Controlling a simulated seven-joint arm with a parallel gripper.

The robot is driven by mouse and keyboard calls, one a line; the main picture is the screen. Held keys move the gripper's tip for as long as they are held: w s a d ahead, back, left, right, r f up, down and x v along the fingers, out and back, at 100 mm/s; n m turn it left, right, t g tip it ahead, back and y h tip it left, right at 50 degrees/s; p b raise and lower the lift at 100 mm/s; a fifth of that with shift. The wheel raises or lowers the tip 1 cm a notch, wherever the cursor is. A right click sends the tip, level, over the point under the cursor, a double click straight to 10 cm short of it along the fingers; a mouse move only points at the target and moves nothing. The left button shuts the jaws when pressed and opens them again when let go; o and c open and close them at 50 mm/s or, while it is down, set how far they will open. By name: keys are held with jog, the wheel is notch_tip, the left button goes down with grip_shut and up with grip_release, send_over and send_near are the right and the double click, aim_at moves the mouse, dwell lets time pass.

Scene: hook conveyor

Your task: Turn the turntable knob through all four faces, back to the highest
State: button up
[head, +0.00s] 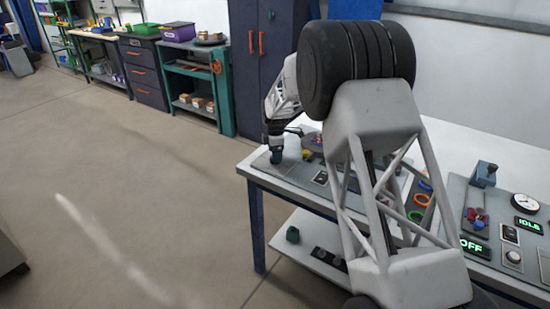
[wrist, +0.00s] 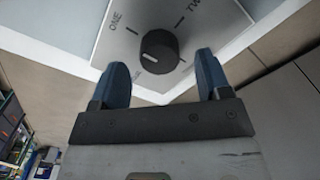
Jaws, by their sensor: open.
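A black round knob (wrist: 159,52) sits on a light square plate (wrist: 110,42) in the wrist view. The words ONE and TWO, the latter partly cut off, are printed around it with tick marks. My gripper (wrist: 160,72) is open, with its two blue fingers on either side of the knob's lower edge in the picture; I cannot tell whether they touch it. In the head view my gripper (head: 276,155) points down at the left end of the table. The turntable (head: 313,142) shows only partly there, behind my arm.
The white table (head: 262,183) carries a grey control panel (head: 455,190) at right with displays reading IDLE and OFF. Coloured rings (head: 421,199) lie mid-table. A lower shelf (head: 300,245) holds a green part.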

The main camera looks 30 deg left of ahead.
jog(key=shift+f, duration=1.3)
jog(key=shift+c, duration=0.5)
jog(key=c, duration=0.8)
